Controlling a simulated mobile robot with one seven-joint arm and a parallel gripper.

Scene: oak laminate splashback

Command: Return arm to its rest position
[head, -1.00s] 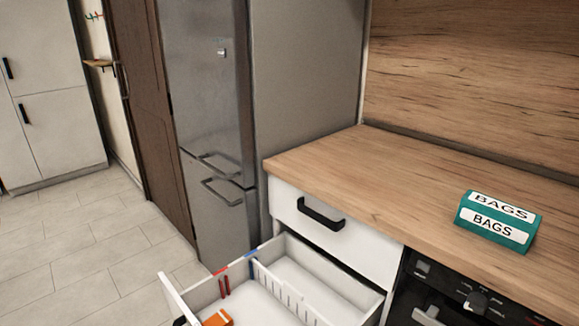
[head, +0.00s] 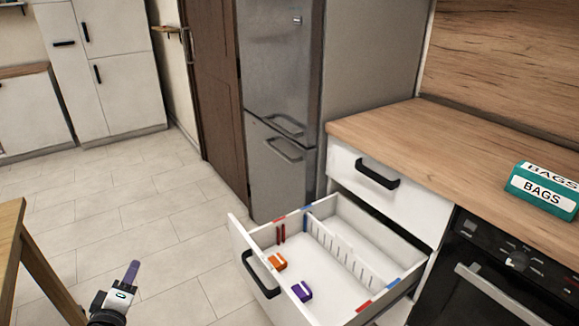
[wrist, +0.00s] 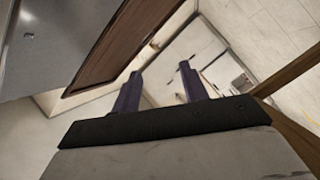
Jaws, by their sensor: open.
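My gripper (head: 128,275) shows at the bottom left of the head view, over the tiled floor and left of the open drawer. One purple finger shows clearly there. In the wrist view both purple fingers of my gripper (wrist: 158,88) stand apart with nothing between them. The gripper is open and empty, apart from the drawer and the table.
An open white drawer (head: 262,305) juts out below the counter (head: 440,135), holding an orange block (head: 277,262) and a purple block (head: 302,291). A teal BAGS box (head: 542,190) sits on the counter. A wooden table (head: 12,225) stands at the left. The floor (head: 165,225) between is clear.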

